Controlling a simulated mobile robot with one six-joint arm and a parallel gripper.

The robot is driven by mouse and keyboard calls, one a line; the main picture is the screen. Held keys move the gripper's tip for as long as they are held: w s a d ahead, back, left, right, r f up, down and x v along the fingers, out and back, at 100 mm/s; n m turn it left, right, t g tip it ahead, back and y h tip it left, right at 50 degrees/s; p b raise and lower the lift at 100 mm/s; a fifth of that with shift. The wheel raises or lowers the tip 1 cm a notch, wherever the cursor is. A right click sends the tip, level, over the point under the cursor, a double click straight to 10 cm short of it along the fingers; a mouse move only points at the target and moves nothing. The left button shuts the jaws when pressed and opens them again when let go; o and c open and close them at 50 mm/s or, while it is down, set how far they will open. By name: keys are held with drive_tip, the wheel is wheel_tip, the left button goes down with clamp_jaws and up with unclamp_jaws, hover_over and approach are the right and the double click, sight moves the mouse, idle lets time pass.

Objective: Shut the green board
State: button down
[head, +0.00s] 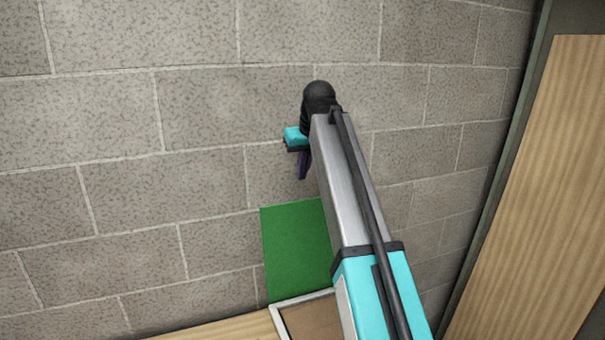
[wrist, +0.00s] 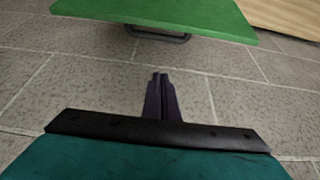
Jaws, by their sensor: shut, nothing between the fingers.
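The green board (head: 294,246) shows in the head view below my gripper, partly hidden behind my arm. In the wrist view the green board (wrist: 170,14) spans the top of the picture, with a dark bar handle (wrist: 158,34) under its near edge. My gripper (wrist: 160,78) is shut and empty, its dark purple fingers together and pointing towards the board, with a gap between. In the head view my gripper (head: 303,166) is small and partly hidden by the arm, above the board's top edge.
A pale-framed box or panel with a brown inside (head: 312,318) lies at the bottom of the head view, by the board's lower edge. A light wooden panel (head: 545,180) in a dark frame stands at the right. Grey stone-block surface (head: 130,120) fills the rest.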

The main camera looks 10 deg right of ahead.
wheel_tip(320, 180, down, 8)
drive_tip(key=p, duration=0.4)
drive_tip(key=shift+s+f, duration=0.15)
idle(0.7)
drive_tip(key=shift+s+a, duration=0.1)
idle(0.4)
